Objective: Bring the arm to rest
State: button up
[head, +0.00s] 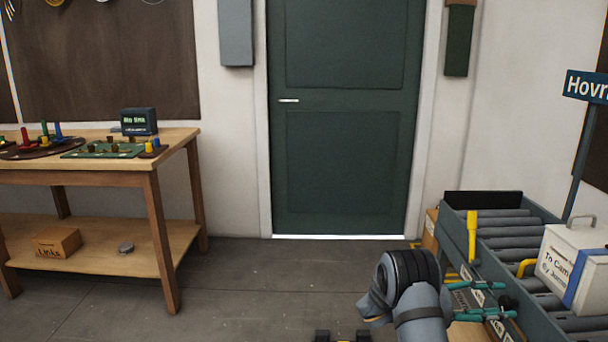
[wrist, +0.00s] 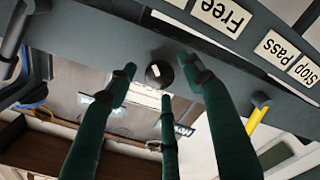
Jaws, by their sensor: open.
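My gripper (wrist: 153,82) is open, with its green fingers spread in the wrist view. A dark round knob (wrist: 159,74) shows between the fingertips, beside a dark panel; I cannot tell whether any finger touches it. Nothing is seen held. In the head view my gripper (head: 487,299) reaches right from my grey arm, at the near side of the roller conveyor. The black knob (head: 508,302) is just past its teal fingertips.
The roller conveyor (head: 500,232) carries a white labelled box (head: 563,262). A yellow lever (head: 472,235) stands at its near edge. The panel has "Free" (wrist: 222,15) and "Stop Pass" labels (wrist: 277,46). A wooden workbench (head: 172,140) stands left. The floor before the green door (head: 345,130) is clear.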

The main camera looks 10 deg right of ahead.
jog(key=m+b, duration=0.2)
jog(key=m, duration=0.1)
jog(key=shift+s+d+f+m, duration=0.1)
jog(key=shift+d+f+m, duration=0.05)
jog(key=shift+f+m, duration=0.2)
jog(key=m+b, duration=0.2)
jog(key=m, duration=0.1)
jog(key=shift+m+b, duration=0.25)
jog(key=shift+b, duration=0.1)
jog(key=m+b, duration=0.2)
jog(key=m, duration=0.4)
jog(key=shift+r+b, duration=0.15)
jog(key=shift+b, duration=0.25)
jog(key=shift+w+a+r+p, duration=0.15)
jog(key=shift+a+p, duration=0.1)
jog(key=shift+a, duration=0.4)
jog(key=shift+w+a+r+p, duration=0.1)
jog(key=shift+a+p, duration=0.1)
jog(key=shift+a, duration=0.85)
jog(key=shift+a, duration=0.1)
